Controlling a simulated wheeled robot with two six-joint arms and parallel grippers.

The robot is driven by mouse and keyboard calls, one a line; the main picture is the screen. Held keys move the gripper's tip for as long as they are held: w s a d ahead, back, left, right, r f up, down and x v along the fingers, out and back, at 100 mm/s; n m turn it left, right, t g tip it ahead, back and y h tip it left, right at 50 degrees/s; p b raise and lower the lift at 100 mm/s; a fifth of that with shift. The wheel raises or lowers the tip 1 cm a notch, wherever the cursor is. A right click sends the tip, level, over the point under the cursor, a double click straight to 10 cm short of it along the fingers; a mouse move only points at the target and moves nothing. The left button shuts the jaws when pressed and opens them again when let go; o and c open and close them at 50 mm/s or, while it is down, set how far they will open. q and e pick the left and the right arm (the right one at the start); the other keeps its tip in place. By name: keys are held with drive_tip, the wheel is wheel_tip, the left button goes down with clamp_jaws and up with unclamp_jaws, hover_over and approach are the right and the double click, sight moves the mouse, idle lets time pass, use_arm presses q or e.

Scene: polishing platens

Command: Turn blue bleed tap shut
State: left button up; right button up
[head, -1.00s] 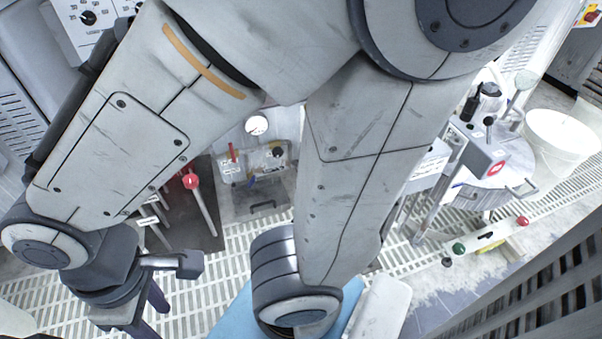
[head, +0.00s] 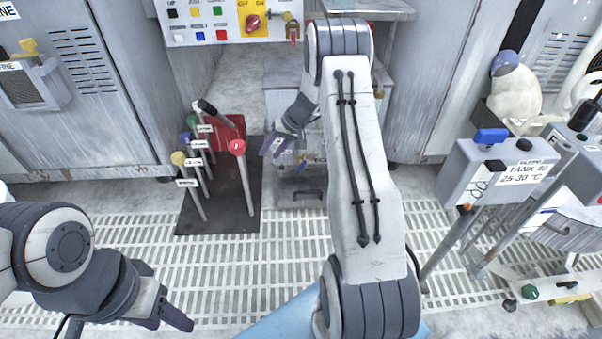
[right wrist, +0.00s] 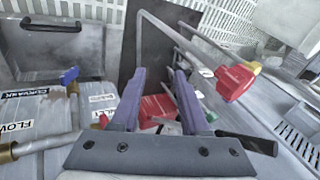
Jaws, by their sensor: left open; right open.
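The blue bleed tap (right wrist: 69,75) shows in the right wrist view as a small blue handle on a pale panel with pipes, left of my right gripper (right wrist: 158,92). The gripper's two purple-grey fingers are apart with nothing between them, and do not touch the tap. In the head view my right gripper (head: 274,149) hangs by the front of the grey unit, and my right arm hides part of that unit. The tap is small there and hard to make out. My left gripper (head: 170,312) is at the lower left, open and empty, over the floor grating.
Several levers with coloured knobs, one a red knob (head: 237,146), stand on a dark plate (head: 225,215) left of the right gripper. A red box (head: 228,129) lies behind them. A labelled tank controller (head: 497,176) stands at the right. The floor grating (head: 290,260) is open.

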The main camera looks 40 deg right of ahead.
sight(306, 164)
drive_tip(key=s+d+f+m+t+h+b, duration=0.1)
drive_tip(key=d+f+m+t, duration=0.1)
drive_tip(key=d+f, duration=0.55)
drive_tip(key=d+f+m+t+b, duration=0.1)
drive_tip(key=d+f, duration=0.3)
drive_tip(key=d, duration=0.6)
drive_tip(key=b+x, duration=0.1)
drive_tip(key=x, duration=0.2)
drive_tip(key=b+x, duration=0.2)
drive_tip(key=x, duration=0.1)
drive_tip(key=b+x, duration=0.2)
drive_tip(key=x, duration=0.1)
drive_tip(key=shift+d+f, duration=0.25)
drive_tip(key=shift+f, duration=0.05)
drive_tip(key=shift+w+a+f+b, duration=0.1)
drive_tip(key=shift+w+f+b, duration=0.1)
drive_tip(key=shift+w+b, duration=0.25)
clamp_jaws()
drive_tip(key=shift+s, duration=0.1)
